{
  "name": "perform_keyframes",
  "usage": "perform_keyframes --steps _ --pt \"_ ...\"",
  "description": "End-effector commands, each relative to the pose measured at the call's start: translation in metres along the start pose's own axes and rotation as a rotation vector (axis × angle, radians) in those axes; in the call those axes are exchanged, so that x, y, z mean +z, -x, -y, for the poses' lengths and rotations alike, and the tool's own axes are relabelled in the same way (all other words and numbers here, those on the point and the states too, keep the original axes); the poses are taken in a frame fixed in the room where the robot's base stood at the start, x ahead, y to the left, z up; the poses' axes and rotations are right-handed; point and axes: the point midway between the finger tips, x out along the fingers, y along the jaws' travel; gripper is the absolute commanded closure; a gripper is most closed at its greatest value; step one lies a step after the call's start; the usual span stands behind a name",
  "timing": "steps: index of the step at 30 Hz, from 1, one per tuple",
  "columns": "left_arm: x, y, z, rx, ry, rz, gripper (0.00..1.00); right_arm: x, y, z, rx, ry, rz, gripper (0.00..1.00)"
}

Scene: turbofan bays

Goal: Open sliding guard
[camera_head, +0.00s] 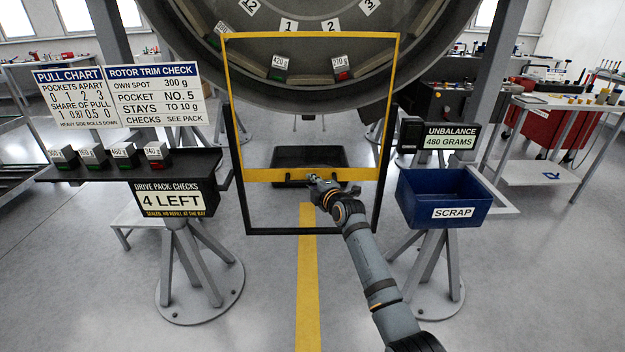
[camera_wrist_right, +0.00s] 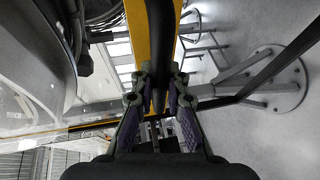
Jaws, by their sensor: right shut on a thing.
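The sliding guard is a yellow-edged clear panel (camera_head: 258,175) in front of the round fan casing (camera_head: 300,92). Its yellow edge also shows in the wrist view (camera_wrist_right: 138,32). Its lower yellow bar lies partway up a black upright frame (camera_head: 376,215), and its upper part stands above that frame. A dark handle bar (camera_wrist_right: 158,45) runs along the lower yellow bar. My right gripper (camera_head: 316,184) is at the middle of that bar, its two fingers closed around the handle from both sides. My left gripper is not in view.
A blue scrap bin (camera_head: 418,190) on a stand is to the right. A dark shelf with labelled weights and a "4 LEFT" box (camera_head: 175,198) is to the left. Signs stand behind it. A black tray (camera_head: 325,157) shows behind the guard. The floor in front is clear.

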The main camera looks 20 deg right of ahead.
Motion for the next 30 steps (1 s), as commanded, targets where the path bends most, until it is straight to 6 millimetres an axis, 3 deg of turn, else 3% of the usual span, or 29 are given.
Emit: perform_keyframes --steps 1,10,12,18,25,30 --pt "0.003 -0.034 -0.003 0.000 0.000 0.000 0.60 0.003 -0.007 0.040 -0.010 -0.001 0.000 1.00" --pt "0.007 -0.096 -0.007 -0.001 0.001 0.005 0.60 0.008 -0.021 0.109 -0.005 -0.001 -0.001 1.00" --pt "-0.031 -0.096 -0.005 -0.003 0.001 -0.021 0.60 0.009 -0.023 0.121 -0.006 -0.001 -0.001 1.00" --pt "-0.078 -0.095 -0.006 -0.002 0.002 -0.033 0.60 0.011 -0.028 0.149 -0.007 -0.001 -0.001 1.00" --pt "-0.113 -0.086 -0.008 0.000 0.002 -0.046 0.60 0.013 -0.032 0.170 -0.007 0.000 0.000 1.00" --pt "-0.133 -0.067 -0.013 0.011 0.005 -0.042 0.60 0.014 -0.034 0.178 -0.006 0.000 0.000 1.00"
